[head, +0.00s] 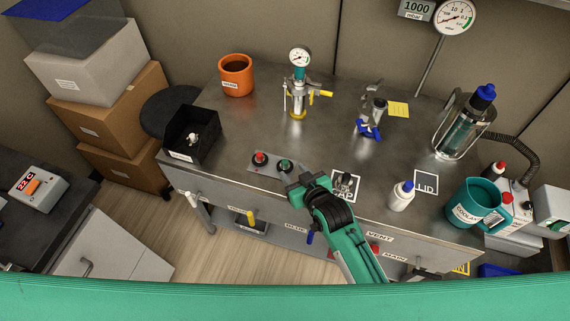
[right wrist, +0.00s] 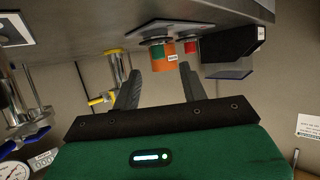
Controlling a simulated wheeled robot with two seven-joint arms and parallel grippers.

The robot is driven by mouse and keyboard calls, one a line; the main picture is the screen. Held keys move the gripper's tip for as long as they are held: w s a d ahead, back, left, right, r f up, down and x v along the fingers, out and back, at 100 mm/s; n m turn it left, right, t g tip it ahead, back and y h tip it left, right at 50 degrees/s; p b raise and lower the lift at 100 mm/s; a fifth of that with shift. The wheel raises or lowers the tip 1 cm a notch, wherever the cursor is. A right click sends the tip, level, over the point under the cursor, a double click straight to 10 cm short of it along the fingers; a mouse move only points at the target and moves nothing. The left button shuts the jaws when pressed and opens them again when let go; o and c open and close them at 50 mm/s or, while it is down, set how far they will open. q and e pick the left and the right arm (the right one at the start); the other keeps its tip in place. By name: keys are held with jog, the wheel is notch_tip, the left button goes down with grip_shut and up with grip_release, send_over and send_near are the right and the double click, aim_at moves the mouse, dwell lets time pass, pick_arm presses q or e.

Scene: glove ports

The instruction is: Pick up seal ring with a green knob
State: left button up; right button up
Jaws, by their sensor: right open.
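The seal ring with the green knob (head: 284,166) sits on a small grey plate at the front edge of the steel bench, to the right of a seal ring with a red knob (head: 260,158). In the right wrist view the green knob (right wrist: 157,41) hangs upside down beside the red knob (right wrist: 191,46). My right gripper (head: 299,184) is just in front and to the right of the green knob, apart from it. Its two fingers are spread and empty in the wrist view (right wrist: 160,82), with the knobs beyond them. My left gripper is not in view.
The grey plate (head: 272,171) bears both knobs. A black bin (head: 193,137) stands to the left and an orange mug (head: 236,76) behind. A gauge fitting (head: 298,100) with yellow parts stands behind the knobs. A white bottle (head: 402,196) and teal jug (head: 474,205) stand right.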

aim_at(286, 165)
jog(key=shift+x, duration=1.15)
jog(key=shift+w+a+f, duration=0.2)
jog(key=shift+w, duration=0.3)
jog(key=x, duration=0.3)
jog(key=shift+d+f+p, duration=0.1)
jog(key=shift+f+p, duration=0.05)
jog(key=shift+p, duration=0.25)
jog(key=shift+w+a+f, duration=0.2)
jog(key=shift+w+a, duration=0.05)
jog(key=shift+w, duration=0.15)
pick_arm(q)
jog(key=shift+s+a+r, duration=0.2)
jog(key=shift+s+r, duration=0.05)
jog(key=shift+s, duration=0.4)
pick_arm(e)
jog(key=shift+c, duration=0.3)
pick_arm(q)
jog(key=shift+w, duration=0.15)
pick_arm(e)
jog(key=shift+f, duration=0.1)
grip_shut()
